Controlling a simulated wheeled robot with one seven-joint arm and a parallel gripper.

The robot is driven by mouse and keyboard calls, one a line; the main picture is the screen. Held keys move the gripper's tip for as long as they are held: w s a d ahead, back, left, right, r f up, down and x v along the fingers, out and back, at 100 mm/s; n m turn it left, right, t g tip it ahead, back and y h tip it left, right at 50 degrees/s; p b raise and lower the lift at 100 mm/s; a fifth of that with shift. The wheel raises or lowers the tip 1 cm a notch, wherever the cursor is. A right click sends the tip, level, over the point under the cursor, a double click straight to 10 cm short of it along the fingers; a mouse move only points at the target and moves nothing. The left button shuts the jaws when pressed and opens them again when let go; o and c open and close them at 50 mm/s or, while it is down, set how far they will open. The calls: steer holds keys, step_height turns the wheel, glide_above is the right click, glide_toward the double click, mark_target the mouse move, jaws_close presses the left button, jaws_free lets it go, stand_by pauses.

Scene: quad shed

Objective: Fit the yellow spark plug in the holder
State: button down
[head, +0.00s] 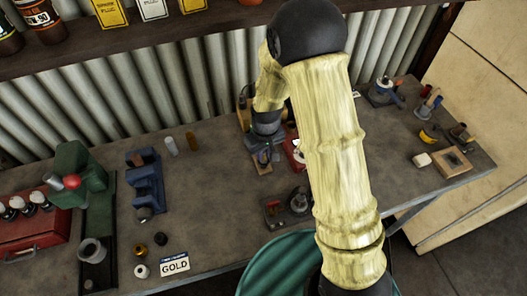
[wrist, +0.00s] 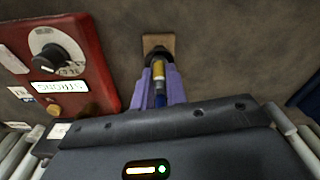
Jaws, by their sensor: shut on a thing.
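In the wrist view my gripper (wrist: 161,90) has two purple fingers shut on the yellow spark plug (wrist: 158,71), which has a blue part toward me. The plug's far end lines up with a dark round piece on a small wooden block (wrist: 157,40), which appears to be the holder. I cannot tell whether the plug's end is inside it or just in front of it. In the head view my gripper (head: 263,158) is low over the middle of the bench, and the plug is too small to make out there.
On the bench (head: 225,215) are a blue vise (head: 146,185), a green press (head: 80,180), a red case (head: 30,235) and a GOLD card (head: 174,264). Small parts stand at the right end.

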stand_by(0.4)
steer(key=c, duration=0.9)
jaws_free()
steer(key=shift+r+p, duration=2.75)
steer(key=shift+r, duration=0.75)
